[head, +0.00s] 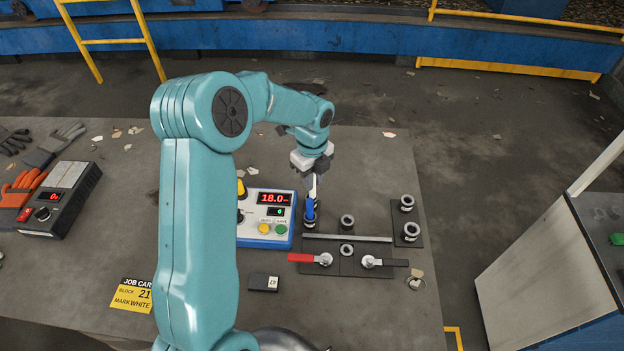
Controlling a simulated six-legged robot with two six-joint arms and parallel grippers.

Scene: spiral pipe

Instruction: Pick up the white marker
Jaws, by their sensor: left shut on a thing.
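My left gripper (313,172), at the end of a teal arm, points down above the workbench, just behind the small black fixtures. It is shut on a thin white marker (314,189), which hangs roughly upright between the fingers. Its lower end is close to a blue marker (309,208) standing in a dark holder; I cannot tell whether the two touch. My right gripper is not in view.
On the grey bench (380,160) stand a control box (265,228) reading 18.0, a black plate with toggle clamps (345,262), ring parts (407,203), a yellow job card (132,294) and a black meter (62,200). Gloves lie far left. The bench's back right is mostly clear.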

